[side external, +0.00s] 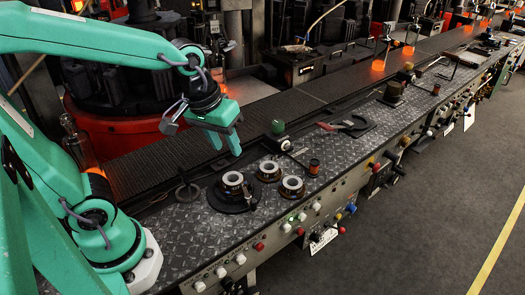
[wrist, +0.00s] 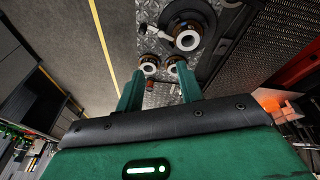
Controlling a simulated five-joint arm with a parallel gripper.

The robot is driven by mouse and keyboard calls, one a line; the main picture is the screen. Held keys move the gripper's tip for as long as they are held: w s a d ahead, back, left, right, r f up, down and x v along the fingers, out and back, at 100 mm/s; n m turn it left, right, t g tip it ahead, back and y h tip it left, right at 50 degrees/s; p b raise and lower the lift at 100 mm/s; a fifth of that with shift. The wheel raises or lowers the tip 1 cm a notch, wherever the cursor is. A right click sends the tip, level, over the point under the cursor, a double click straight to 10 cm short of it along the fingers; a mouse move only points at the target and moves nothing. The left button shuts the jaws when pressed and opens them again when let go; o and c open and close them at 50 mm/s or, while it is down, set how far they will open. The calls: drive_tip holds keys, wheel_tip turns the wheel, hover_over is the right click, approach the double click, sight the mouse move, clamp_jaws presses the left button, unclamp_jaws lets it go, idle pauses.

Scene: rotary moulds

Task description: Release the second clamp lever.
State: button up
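My gripper (side external: 227,150) hangs fingers-down above and behind the near moulds. Its two green fingers stand apart with nothing visible between them; they also show in the wrist view (wrist: 159,70). A mould with a pale ring top (side external: 232,179) sits on a round black base (side external: 223,202) below the gripper. I cannot tell which part is the second clamp lever.
A dark conveyor (side external: 240,122) runs behind. A black ring stand (side external: 187,192) is left of the moulds.

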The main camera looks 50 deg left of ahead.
drive_tip(key=s+a+r+m+t, duration=0.2)
drive_tip(key=s+r+m, duration=0.1)
drive_tip(key=s+m, duration=0.1)
drive_tip(key=shift+s+a+r, duration=0.3)
drive_tip(key=shift+s+a, duration=0.05)
drive_tip(key=shift+s, duration=0.35)
idle(0.3)
drive_tip(key=shift+w, duration=0.1)
drive_tip(key=n+g, duration=0.5)
hover_over(253, 200)
drive_tip(key=f, duration=1.1)
drive_tip(key=shift+s+a+f, duration=0.1)
drive_tip(key=shift+s+a, duration=0.1)
drive_tip(key=shift+a, duration=0.05)
drive_tip(key=shift+w+d+f, duration=0.2)
drive_tip(key=shift+d+f, duration=0.05)
drive_tip(key=shift+f, duration=0.3)
